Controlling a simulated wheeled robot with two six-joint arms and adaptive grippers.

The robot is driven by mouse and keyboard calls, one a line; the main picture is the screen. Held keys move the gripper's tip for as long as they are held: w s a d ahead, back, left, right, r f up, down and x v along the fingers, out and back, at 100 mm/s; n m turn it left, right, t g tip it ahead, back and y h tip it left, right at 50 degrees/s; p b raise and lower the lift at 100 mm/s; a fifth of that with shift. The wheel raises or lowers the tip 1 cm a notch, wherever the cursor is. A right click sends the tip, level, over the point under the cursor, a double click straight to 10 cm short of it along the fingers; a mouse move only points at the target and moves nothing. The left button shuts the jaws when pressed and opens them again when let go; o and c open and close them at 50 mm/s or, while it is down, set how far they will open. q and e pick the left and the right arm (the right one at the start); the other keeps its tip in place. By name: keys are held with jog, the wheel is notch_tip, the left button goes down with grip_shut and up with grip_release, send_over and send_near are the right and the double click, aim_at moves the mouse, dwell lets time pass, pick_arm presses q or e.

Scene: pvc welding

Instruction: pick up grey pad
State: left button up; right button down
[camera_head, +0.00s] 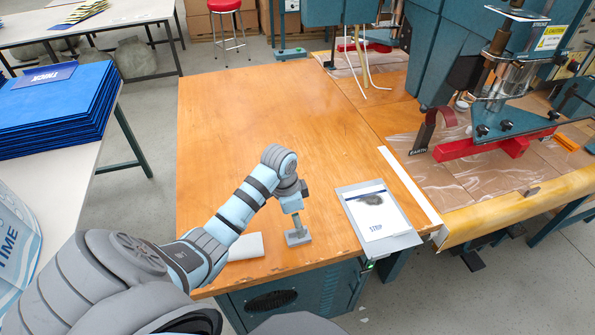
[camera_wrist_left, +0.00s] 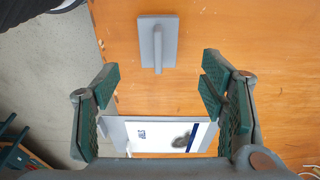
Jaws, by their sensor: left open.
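A grey pad (camera_wrist_left: 147,27), a small flat plate with a raised bar-like handle, sits near the top of the left wrist view on the orange-brown table. In the head view the grey pad (camera_head: 298,239) appears near the table's front edge, just below my left wrist. My left gripper (camera_wrist_left: 158,88) is open and empty, its two green-padded fingers wide apart and clear of the pad. In the head view my left gripper (camera_head: 294,198) is seen small and partly hidden by its own wrist. My right gripper is in no view.
A grey board (camera_head: 402,241) with a white "STRIP" sheet (camera_head: 375,212) lies right of the pad. A pale flat block (camera_head: 246,248) lies left, partly behind my arm. A welding machine (camera_head: 470,70) stands at right; blue stacked sheets (camera_head: 55,110) at left. The table's back is clear.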

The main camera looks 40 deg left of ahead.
pick_arm(q)
jog(key=f, duration=0.2)
jog(key=f+b, duration=0.1)
jog(key=f, duration=0.4)
jog(key=shift+w+d, duration=0.2)
jog(key=shift+d, duration=0.1)
jog(key=c, duration=1.1)
